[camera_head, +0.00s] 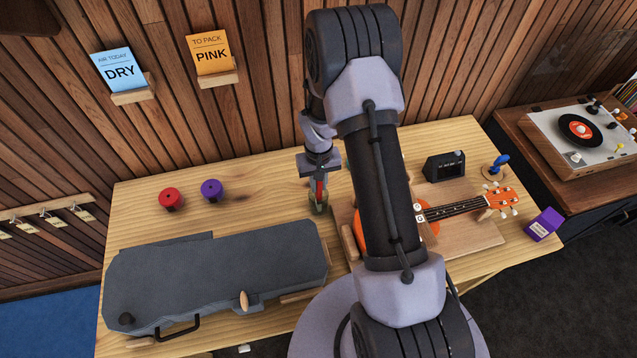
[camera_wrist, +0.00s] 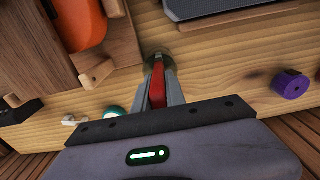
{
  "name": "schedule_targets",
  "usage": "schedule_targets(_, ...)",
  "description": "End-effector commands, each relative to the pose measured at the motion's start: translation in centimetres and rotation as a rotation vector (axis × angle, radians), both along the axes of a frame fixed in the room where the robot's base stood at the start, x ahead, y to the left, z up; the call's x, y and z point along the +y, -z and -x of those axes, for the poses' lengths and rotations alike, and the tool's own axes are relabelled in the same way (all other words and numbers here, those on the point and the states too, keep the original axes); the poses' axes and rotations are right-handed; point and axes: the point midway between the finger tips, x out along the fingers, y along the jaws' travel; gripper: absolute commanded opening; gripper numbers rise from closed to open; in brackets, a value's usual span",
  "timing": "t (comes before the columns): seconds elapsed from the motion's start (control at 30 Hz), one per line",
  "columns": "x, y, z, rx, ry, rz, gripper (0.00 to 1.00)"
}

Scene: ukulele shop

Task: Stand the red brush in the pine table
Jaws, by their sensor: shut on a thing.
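My gripper (camera_head: 318,188) is shut on the red brush (camera_head: 319,186), pointing down over the back middle of the pine table (camera_head: 260,180). In the wrist view the red brush (camera_wrist: 157,88) shows as a red strip between the two grey fingers (camera_wrist: 158,82). A small greenish, see-through jar (camera_head: 319,208) is at the brush's lower end; its rim also shows in the wrist view (camera_wrist: 157,55). The brush's lower end looks to be at or inside the jar, but the fingers hide it. I cannot tell whether it touches the bottom.
A grey instrument case (camera_head: 215,270) lies front left. A red round pot (camera_head: 170,198) and a purple one (camera_head: 211,189) stand behind it. An orange ukulele (camera_head: 455,209) lies on a wooden board right of my arm. A black device (camera_head: 444,166) and purple box (camera_head: 543,224) stand farther right.

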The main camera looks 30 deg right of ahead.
Motion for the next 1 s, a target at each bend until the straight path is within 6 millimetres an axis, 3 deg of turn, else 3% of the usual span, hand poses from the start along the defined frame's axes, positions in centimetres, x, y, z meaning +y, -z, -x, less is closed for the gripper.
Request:
schedule_targets(0.03,0.0,0.3,0.0,0.000,0.000,0.000,0.00)
schedule_targets(0.07,0.0,0.2,0.0,0.000,0.000,0.000,0.22)
schedule_targets(0.13,0.0,0.2,0.0,0.000,0.000,0.000,0.36)
schedule_targets(0.17,0.0,0.2,0.0,0.000,0.000,0.000,0.38)
schedule_targets(0.43,0.0,0.1,0.0,0.000,0.000,0.000,0.38)
schedule_targets(0.53,0.0,-1.0,0.0,-0.001,0.000,0.000,0.38)
schedule_targets(0.8,0.0,-8.6,-0.1,-0.004,0.000,0.001,0.38)
schedule_targets(1.0,0.0,-11.8,0.0,0.000,0.000,0.000,0.38)
